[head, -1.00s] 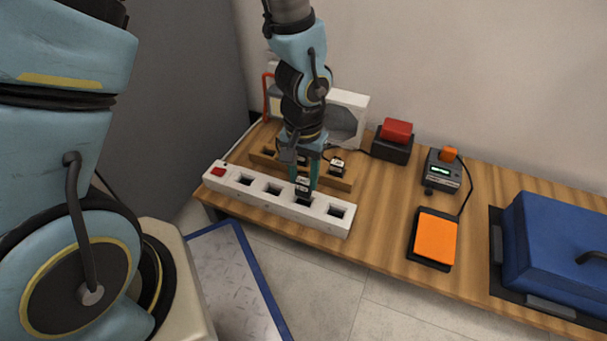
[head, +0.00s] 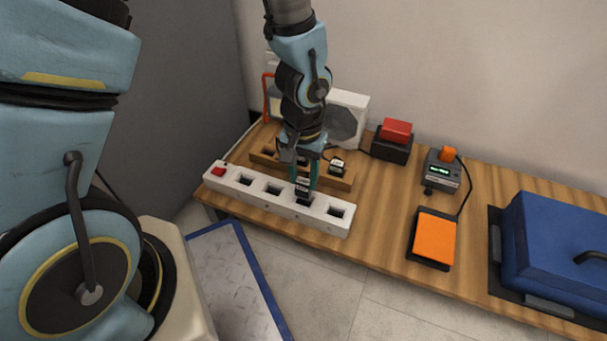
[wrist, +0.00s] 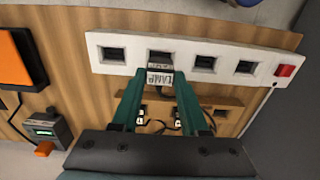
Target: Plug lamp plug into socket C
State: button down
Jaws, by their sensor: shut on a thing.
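My gripper (wrist: 158,92) is shut on the lamp plug (wrist: 160,78), a dark plug with a white label reading LAMP. The plug also shows between the green fingers in the head view (head: 302,186). The white power strip (head: 222,187) has a row of dark square sockets and a red switch at its left end. The plug is at the third socket from the switch (head: 304,202). In the wrist view that socket's dark opening (wrist: 160,57) shows just beyond the plug. I cannot tell whether the plug's tip enters it. No socket letters are readable.
A wooden rack (head: 262,157) with slots and another plug (head: 337,167) stands behind the strip. A white box with a round grille (head: 345,122), a red-topped block (head: 396,132), an orange pad (head: 435,238) and a blue case (head: 555,240) are on the bench.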

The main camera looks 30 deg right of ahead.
aim_at(303, 181)
jog(key=shift+f+b, duration=1.2)
jog(key=shift+f, duration=0.55)
dwell(0.7)
jog(key=shift+c, duration=1.7)
grip_release()
notch_tip(303, 181, up, 11)
jog(key=p, duration=0.6)
notch_tip(303, 181, up, 6)
jog(key=p, duration=0.6)
